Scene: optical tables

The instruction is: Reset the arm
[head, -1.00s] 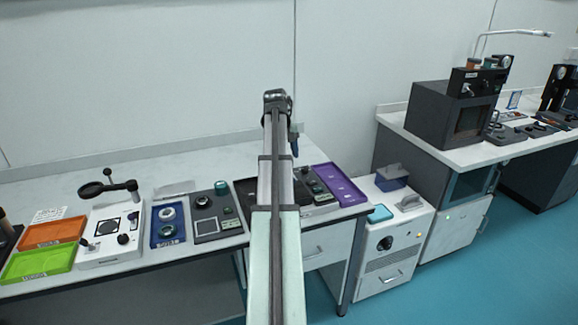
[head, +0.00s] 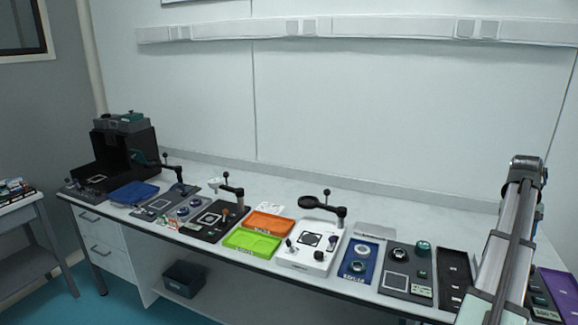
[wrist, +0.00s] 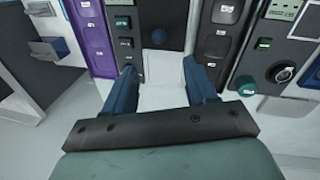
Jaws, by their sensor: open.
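My arm (head: 505,235) rises at the right of the head view, with its upper end in front of the pale wall. My gripper is hidden there, but it shows in the wrist view (wrist: 160,70). Its two blue fingers are apart, with only a pale bench surface between them, so it is open and empty. I cannot tell the height of the fingertips above the bench.
The long white bench carries an orange tray (head: 268,224), a green tray (head: 250,242), a white instrument (head: 305,255) with a magnifier, a blue tray (head: 358,262) and a dark knob panel (head: 408,270). A purple tray (wrist: 92,38) lies left of my fingers.

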